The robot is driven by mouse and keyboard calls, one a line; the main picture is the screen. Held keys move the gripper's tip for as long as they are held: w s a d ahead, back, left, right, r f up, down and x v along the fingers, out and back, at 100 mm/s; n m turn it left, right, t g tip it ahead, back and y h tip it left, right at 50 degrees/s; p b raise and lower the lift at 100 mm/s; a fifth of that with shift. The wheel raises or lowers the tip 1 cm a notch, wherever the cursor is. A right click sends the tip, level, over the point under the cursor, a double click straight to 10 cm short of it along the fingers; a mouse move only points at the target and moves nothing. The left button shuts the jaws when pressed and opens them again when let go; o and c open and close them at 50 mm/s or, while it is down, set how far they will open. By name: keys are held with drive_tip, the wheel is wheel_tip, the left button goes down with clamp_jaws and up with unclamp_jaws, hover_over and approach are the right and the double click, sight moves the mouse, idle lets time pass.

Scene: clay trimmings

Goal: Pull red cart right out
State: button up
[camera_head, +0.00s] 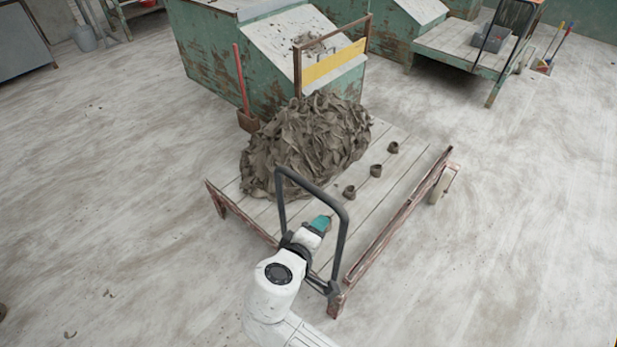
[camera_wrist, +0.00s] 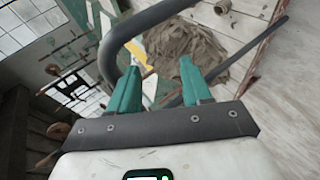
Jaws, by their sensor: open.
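The red cart has a plank deck with worn red rails (camera_head: 400,215) and a dark handle hoop (camera_head: 312,181) at its near end. A big heap of grey clay trimmings (camera_head: 312,140) covers its far left part, with a few small clay rolls on the bare planks. My gripper (camera_head: 325,219) is open and empty, close by the handle hoop. In the wrist view the teal fingers (camera_wrist: 160,68) are spread apart. The hoop's bent bar (camera_wrist: 117,42) crosses above and left of them, and no bar shows clamped between them. Whether a finger touches the bar I cannot tell.
A rusty green bin (camera_head: 220,55) with a yellow-barred gate stands just behind the cart, with a red-handled shovel (camera_head: 241,82) against it. Another cart (camera_head: 462,50) with a grey block stands at the back right. The floor to the right and in front is clear.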

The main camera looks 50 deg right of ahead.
drive_tip(key=w+a+r+n+t+h, duration=0.1)
drive_tip(key=w+r+n+t+h, duration=0.15)
drive_tip(key=w+r, duration=0.25)
drive_tip(key=p+x, duration=0.1)
drive_tip(key=x, duration=0.9)
drive_tip(key=shift+w+r+h+p, duration=0.25)
drive_tip(key=shift+h+p, duration=0.05)
drive_tip(key=shift+h, duration=0.05)
drive_tip(key=shift+d, duration=0.1)
drive_tip(key=shift+c, duration=0.5)
clamp_jaws()
